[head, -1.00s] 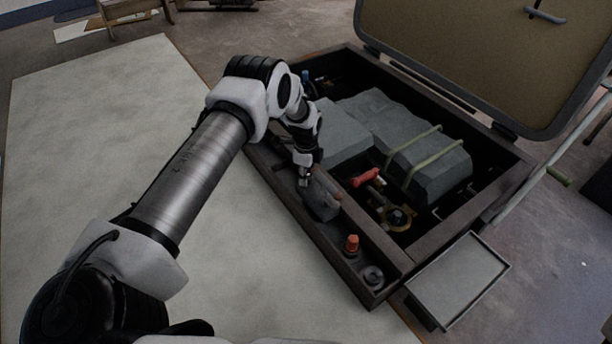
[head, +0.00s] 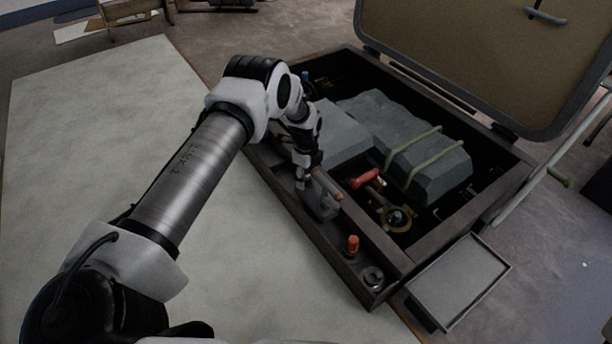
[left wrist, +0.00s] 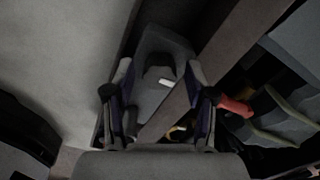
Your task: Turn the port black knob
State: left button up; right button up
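In the left wrist view, a grey fitting (left wrist: 147,103) lies in the narrow front compartment. A dark knob (left wrist: 158,73) with a white mark stands on it. My left gripper (left wrist: 160,108) is open, with one finger on each side of the fitting and nothing clasped between them. In the head view my left gripper (head: 303,183) points down at the fitting (head: 320,207), close beside it. I cannot tell whether a finger touches it. The dark knob is not distinct in the head view. My right gripper is not in view.
The front compartment also holds an orange-red knob (head: 352,244) and a round grey knob (head: 373,278). Behind its divider are grey blocks (head: 405,140) with green straps and a red handle (head: 366,178). A raised lid (head: 490,55) stands behind; a shallow tray (head: 458,280) sits front right.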

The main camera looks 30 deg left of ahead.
aim_at(306, 177)
pick_arm(q)
notch_tip(306, 177, up, 12)
dwell(0.6)
